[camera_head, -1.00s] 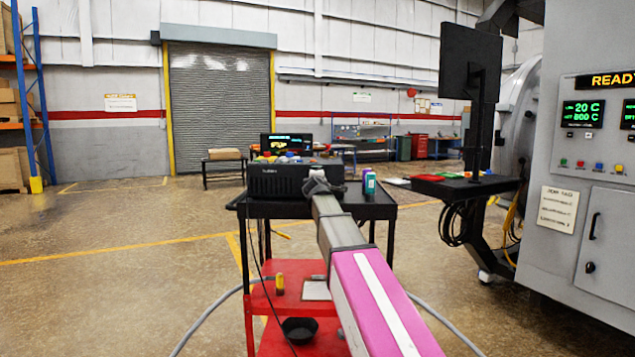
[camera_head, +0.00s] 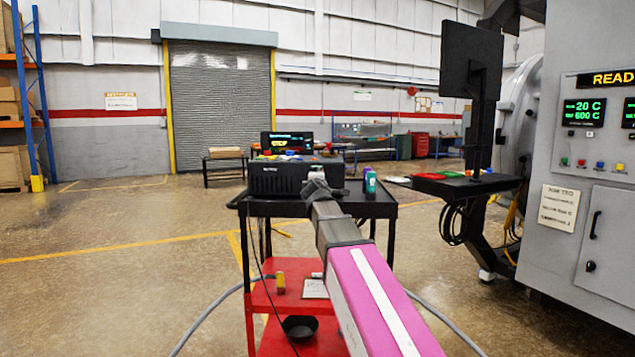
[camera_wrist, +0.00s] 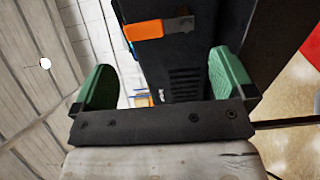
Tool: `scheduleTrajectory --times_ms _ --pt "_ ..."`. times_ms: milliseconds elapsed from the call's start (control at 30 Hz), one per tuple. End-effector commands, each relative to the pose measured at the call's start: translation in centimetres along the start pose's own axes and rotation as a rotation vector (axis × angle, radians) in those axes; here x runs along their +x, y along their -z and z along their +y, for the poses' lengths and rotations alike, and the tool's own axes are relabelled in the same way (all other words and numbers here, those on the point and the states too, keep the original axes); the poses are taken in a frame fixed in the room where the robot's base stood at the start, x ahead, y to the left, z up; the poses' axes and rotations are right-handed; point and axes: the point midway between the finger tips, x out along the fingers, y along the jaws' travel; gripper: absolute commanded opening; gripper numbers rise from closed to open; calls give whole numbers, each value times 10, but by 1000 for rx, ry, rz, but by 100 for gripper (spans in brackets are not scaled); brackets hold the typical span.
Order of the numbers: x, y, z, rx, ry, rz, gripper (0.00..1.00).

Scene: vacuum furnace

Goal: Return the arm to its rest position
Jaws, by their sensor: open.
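My arm (camera_head: 340,232) reaches forward from the lower right of the head view toward the black cart top, its pink section nearest. My gripper (camera_head: 318,185) is at the far end, in front of the black box (camera_head: 275,179) on the cart; its fingers are hard to make out there. In the wrist view my gripper (camera_wrist: 163,85) shows two green fingers spread wide apart with nothing held between them. A dark box-like body with vent slots (camera_wrist: 186,82) and an orange-marked part (camera_wrist: 150,29) lie beyond the fingers.
The cart (camera_head: 378,205) has a black top and red lower shelves (camera_head: 275,300) with a black bowl (camera_head: 300,328). Small bottles (camera_head: 370,182) stand right of my gripper. The grey furnace cabinet (camera_head: 570,230) and a black monitor (camera_head: 470,62) stand right. Floor at left is open.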

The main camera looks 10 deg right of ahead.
Motion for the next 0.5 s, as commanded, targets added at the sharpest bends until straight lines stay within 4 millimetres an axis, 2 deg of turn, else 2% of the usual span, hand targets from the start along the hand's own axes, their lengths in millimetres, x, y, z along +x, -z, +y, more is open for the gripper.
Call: scheduleTrajectory --times_ms 33,200,500 --pt "-14 -1 -1 0 0 0 100" --pt "-31 0 -1 -1 1 0 100" --pt "-32 0 0 -1 1 0 100"
